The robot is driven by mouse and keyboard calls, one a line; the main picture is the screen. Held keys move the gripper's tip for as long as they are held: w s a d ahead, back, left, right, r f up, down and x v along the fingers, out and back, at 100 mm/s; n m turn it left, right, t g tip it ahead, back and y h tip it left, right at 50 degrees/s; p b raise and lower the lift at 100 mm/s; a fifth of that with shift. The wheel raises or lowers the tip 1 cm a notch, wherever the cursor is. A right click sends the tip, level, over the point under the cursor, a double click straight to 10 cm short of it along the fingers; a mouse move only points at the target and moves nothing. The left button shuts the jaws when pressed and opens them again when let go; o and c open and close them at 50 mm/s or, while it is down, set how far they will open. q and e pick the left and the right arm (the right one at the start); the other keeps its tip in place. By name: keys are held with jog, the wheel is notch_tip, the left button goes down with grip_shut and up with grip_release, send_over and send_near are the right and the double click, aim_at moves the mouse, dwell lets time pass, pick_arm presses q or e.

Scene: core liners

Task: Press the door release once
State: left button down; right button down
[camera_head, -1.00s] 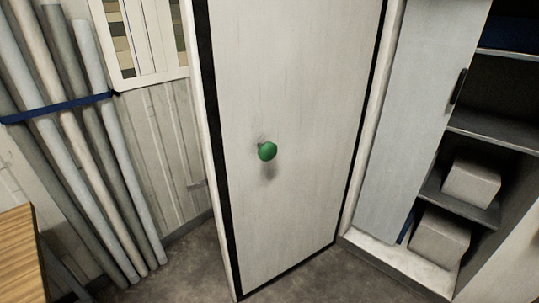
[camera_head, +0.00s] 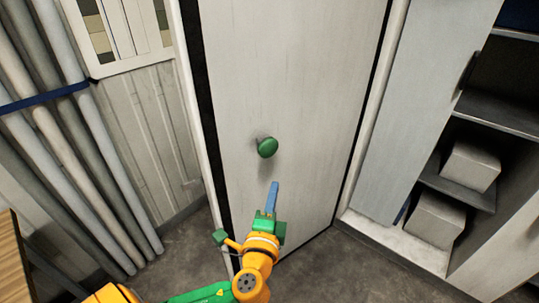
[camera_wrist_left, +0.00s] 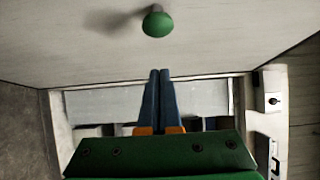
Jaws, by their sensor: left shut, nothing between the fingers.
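The door release is a green mushroom-shaped button (camera_head: 267,148) standing out from a pale door-like panel (camera_head: 300,60). It also shows at the top of the left wrist view (camera_wrist_left: 157,24), with its shadow to its left. My left gripper (camera_head: 273,187) has blue fingers and is just below the button in the head view. Its fingers are shut together with nothing between them, and in the left wrist view (camera_wrist_left: 161,72) a gap shows between the fingertips and the button. My right gripper is not in view.
Long grey tubes (camera_head: 70,120) held by a blue strap lean at the left. A wooden table edge (camera_head: 14,265) is at the lower left. A shelf unit (camera_head: 495,115) with pale boxes (camera_head: 470,167) stands at the right. Bare floor shows below the panel.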

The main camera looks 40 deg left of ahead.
pick_arm(q)
jog(key=shift+d, duration=0.15)
jog(key=p, duration=0.2)
send_near(274, 149)
jog(key=w+d, duration=0.1)
jog(key=w, duration=0.3)
jog(key=a, duration=0.1)
jog(key=w+a, duration=0.1)
jog(key=a, duration=0.1)
jog(key=shift+w+a, duration=0.1)
jog(key=shift+a, duration=0.2)
